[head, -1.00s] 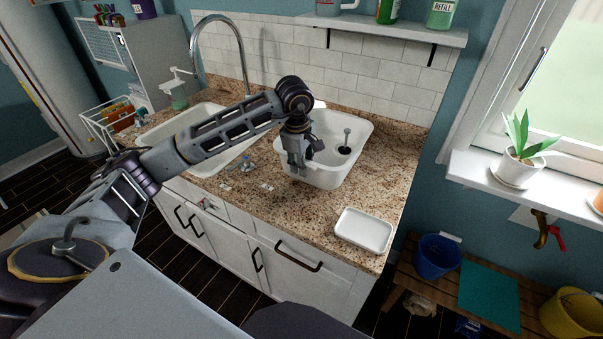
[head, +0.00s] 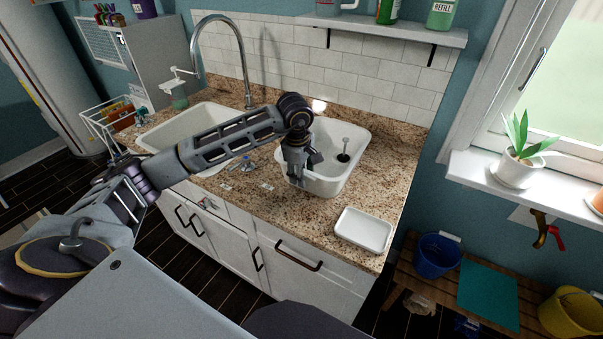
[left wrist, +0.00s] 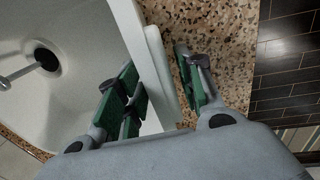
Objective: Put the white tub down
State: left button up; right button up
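The white tub (head: 352,178) stands upright on the speckled counter, right of the sink. A dark round piece with a thin grey rod (head: 344,150) is inside it. My left gripper (head: 296,183) points down at the tub's near left rim. In the left wrist view, the tub's rim (left wrist: 160,72) passes between the two fingers of my left gripper (left wrist: 165,95). One finger is on the inner side and the other is outside, over the counter. The fingers are apart, with a gap between the outer finger and the rim. My right gripper is not in view.
A small white tray (head: 363,231) lies near the counter's right front corner. The sink (head: 180,135) and its tall faucet (head: 243,60) are to the left. A shelf (head: 385,28) hangs above. A low bench with a blue bucket (head: 436,257) stands right of the counter.

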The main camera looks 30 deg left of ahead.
pick_arm(q)
jog(key=shift+r, duration=0.1)
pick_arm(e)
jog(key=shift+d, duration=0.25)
pick_arm(q)
jog(key=shift+r, duration=0.2)
jog(key=shift+s+r, duration=0.1)
jog(key=shift+r, duration=0.5)
jog(key=r, duration=0.5)
jog(key=s+r+b, duration=0.1)
jog(key=r, duration=0.2)
jog(key=shift+s+r, duration=0.1)
notch_tip(320, 180, up, 2)
jog(key=shift+s, duration=0.15)
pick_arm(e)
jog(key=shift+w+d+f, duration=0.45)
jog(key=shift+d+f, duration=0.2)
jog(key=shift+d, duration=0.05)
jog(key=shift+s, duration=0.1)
